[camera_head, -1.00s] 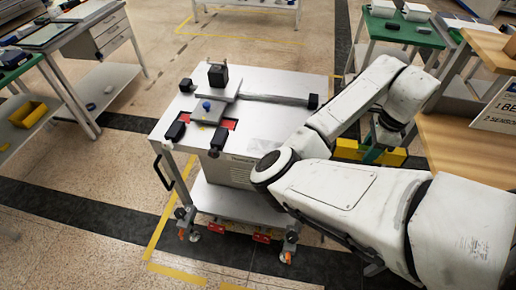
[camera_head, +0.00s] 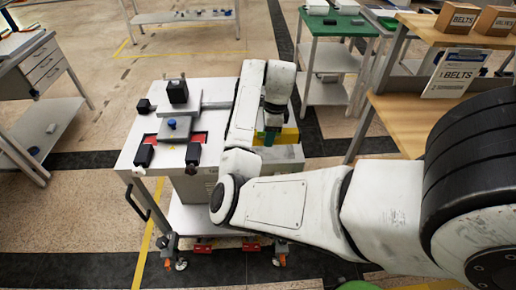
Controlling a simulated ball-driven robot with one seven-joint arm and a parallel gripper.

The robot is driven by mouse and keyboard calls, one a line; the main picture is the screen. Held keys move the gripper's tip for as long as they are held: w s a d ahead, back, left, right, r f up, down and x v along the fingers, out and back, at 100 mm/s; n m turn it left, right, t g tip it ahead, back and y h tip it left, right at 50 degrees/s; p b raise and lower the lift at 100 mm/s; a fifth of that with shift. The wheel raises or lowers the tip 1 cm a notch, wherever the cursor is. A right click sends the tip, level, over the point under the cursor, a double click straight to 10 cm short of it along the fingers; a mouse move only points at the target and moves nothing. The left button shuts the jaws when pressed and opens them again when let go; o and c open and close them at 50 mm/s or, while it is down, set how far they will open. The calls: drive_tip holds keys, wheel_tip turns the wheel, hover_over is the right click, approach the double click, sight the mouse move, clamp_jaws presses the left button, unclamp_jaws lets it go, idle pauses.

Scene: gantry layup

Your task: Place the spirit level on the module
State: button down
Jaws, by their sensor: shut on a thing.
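A yellow bar (camera_head: 288,135), apparently the spirit level, is at my gripper (camera_head: 269,137), beside the right edge of the white cart. My gripper is shut on it; the wrist hides part of the bar and the fingertips are hard to make out. On the cart top (camera_head: 222,92), a grey plate-like assembly, probably the module (camera_head: 173,130), carries a blue knob (camera_head: 172,123). A black block (camera_head: 177,92) stands just behind it. The bar is apart from this assembly, to its right.
Black blocks (camera_head: 144,155) sit around the assembly, and a grey rail runs right behind it, partly hidden by my arm. A green-topped table (camera_head: 335,25) and a wooden bench (camera_head: 405,120) with boxes stand to the right.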

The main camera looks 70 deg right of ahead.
drive_tip(key=w+f, duration=0.1)
drive_tip(key=f, duration=0.1)
drive_tip(key=w+d+f, duration=0.1)
drive_tip(key=w+f, duration=0.1)
drive_tip(key=shift+w+f, duration=0.1)
drive_tip(key=shift+w, duration=0.1)
drive_tip(key=shift+f+p, duration=0.4)
drive_tip(key=shift+f, duration=1.2)
drive_tip(key=shift+f, duration=0.15)
drive_tip(key=c, duration=0.7)
unclamp_jaws()
